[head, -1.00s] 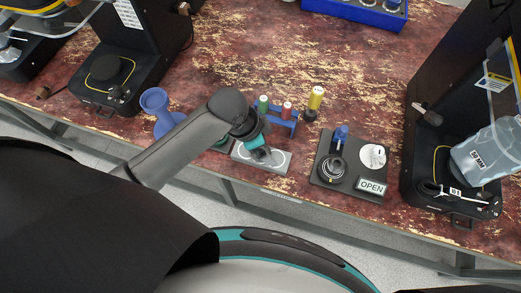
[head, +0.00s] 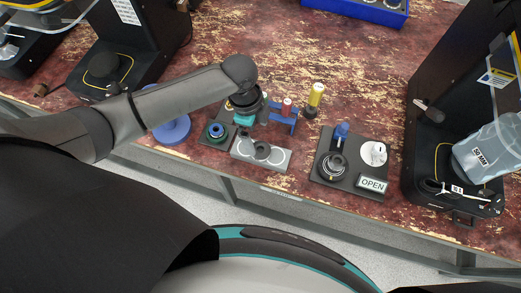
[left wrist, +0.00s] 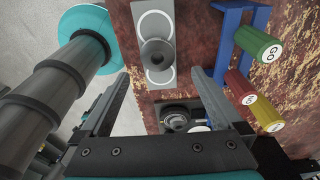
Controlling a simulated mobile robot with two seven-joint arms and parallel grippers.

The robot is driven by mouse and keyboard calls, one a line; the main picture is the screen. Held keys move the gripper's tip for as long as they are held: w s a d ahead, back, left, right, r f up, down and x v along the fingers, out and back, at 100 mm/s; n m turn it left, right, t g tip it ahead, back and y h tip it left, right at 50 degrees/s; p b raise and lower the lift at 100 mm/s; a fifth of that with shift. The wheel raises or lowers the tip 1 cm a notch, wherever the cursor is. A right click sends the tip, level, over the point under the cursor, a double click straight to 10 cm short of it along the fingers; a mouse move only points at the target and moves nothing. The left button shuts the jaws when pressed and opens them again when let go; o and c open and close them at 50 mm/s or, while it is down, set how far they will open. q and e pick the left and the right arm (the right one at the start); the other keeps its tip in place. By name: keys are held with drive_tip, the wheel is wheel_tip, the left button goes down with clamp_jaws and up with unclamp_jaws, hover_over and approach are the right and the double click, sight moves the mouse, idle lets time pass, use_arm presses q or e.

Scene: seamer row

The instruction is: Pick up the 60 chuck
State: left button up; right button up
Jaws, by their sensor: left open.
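A dark round chuck (head: 261,151) sits near the middle of a light grey plate (head: 277,162) with white rings. In the left wrist view the chuck (left wrist: 157,54) shows from above, beyond the fingertips. Another ringed dark chuck (head: 332,168) sits on a black plate (head: 325,184) to the right, and also shows in the left wrist view (left wrist: 175,119). I cannot read a 60 on either. My left gripper (head: 245,130) is above the back left of the grey plate. In its wrist view the fingers (left wrist: 160,73) are wide apart with nothing between them. My right gripper is out of view.
A blue rack (head: 283,120) with labelled gauges stands close behind the grey plate, a yellow gauge (head: 316,96) beside it. A green-and-blue ringed piece (head: 215,131) and a blue stand (head: 173,131) are to the left. Black machines flank the bench.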

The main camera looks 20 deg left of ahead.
sight(261, 151)
use_arm(q)
drive_tip(key=shift+s+d+f+b, duration=0.15)
drive_tip(key=shift+f+b, duration=0.25)
drive_tip(key=shift+f, duration=1.35)
drive_tip(key=shift+s+d+f+b, duration=0.15)
drive_tip(key=shift+f+b, duration=0.25)
drive_tip(key=shift+f, duration=1.35)
drive_tip(key=shift+c, duration=0.2)
drive_tip(key=shift+w+r, duration=0.1)
drive_tip(key=c, duration=1.5)
